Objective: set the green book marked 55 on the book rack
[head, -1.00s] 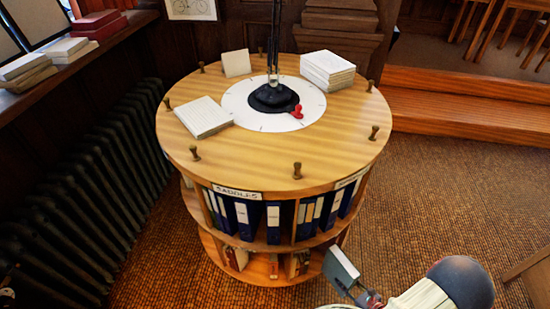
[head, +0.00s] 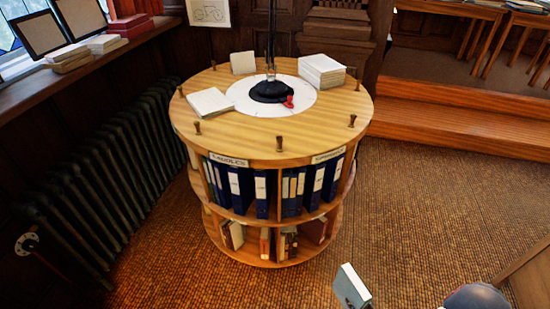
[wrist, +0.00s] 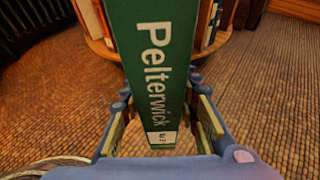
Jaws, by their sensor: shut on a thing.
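The green book (wrist: 160,70) is upright between my fingers in the wrist view, spine toward me, reading "Pelterwick"; the number on its small white label (wrist: 162,139) is too small to read surely. My gripper (wrist: 162,108) is shut on it. In the head view the book (head: 352,287) shows at the bottom edge, pale page side up, in front and right of the rack and apart from it. My fingers are out of that view. The round wooden book rack (head: 290,150) has blue binders on its upper shelf and several books on its lower shelf (head: 285,262).
The rack's top (head: 250,128) carries paper stacks, short pegs and a dark lamp base (head: 271,91). A dark radiator (head: 110,165) stands left, under a sill with books. A wooden step (head: 460,109) is at the back right. Brown carpet (head: 420,210) right of the rack is clear.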

